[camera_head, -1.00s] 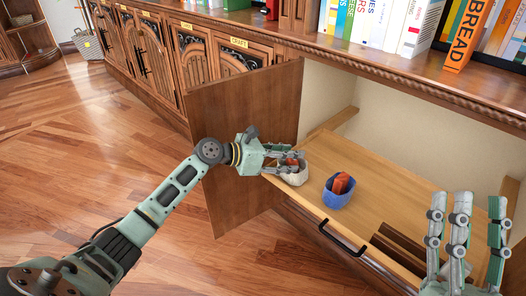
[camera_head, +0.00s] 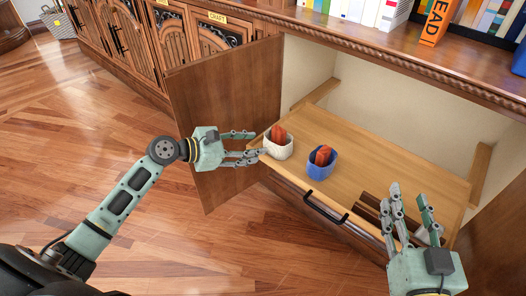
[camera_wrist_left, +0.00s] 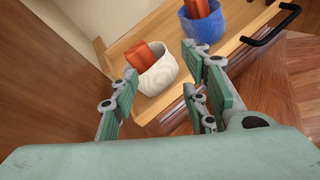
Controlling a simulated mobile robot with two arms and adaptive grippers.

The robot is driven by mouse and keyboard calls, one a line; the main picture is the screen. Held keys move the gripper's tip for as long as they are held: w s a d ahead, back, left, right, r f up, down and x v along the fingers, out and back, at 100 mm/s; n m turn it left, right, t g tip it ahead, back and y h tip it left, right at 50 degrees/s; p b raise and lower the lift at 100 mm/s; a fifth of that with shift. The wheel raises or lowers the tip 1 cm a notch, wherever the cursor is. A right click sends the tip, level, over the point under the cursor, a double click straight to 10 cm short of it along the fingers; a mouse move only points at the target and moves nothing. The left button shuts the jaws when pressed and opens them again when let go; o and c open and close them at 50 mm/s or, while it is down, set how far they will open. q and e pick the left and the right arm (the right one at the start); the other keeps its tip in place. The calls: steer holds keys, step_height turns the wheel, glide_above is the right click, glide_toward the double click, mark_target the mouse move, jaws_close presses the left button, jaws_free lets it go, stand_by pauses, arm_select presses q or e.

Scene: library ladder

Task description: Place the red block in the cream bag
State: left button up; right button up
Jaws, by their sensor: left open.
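The cream bag (camera_head: 279,151) stands at the left front of the wooden drawer, also seen in the left wrist view (camera_wrist_left: 160,76). A red block (camera_head: 278,135) stands in it with its upper part above the rim; this block also shows in the left wrist view (camera_wrist_left: 141,56). My left gripper (camera_head: 256,144) is open and empty, just left of the cream bag, its fingers pointing toward it. My right gripper (camera_head: 407,205) is open with its fingers apart and looks empty, over the drawer's right front.
A blue bag (camera_head: 320,168) with another red block (camera_head: 323,154) stands right of the cream bag. The drawer (camera_head: 365,150) has a black handle (camera_head: 325,208) in front. An open cabinet door (camera_head: 225,110) stands behind my left gripper. Books (camera_head: 435,22) line the shelf above.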

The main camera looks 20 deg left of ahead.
arm_select(q)
steer(key=s+d+f+m+t+y, duration=0.1)
steer(key=s+d+m, duration=0.3)
steer(key=d+m, duration=0.25)
steer(key=s+d+m+t+y, duration=0.1)
steer(key=s+d+m, duration=0.2)
steer(key=d+m, duration=0.35)
steer(key=s+r+m+t+y, duration=0.3)
steer(key=s+r+m+t, duration=0.2)
steer(key=r+m, duration=0.6)
steer(key=shift+s+a+r+m, duration=0.3)
steer(key=shift+s+m, duration=0.4)
steer(key=shift+m, duration=0.5)
steer(key=shift+f, duration=0.1)
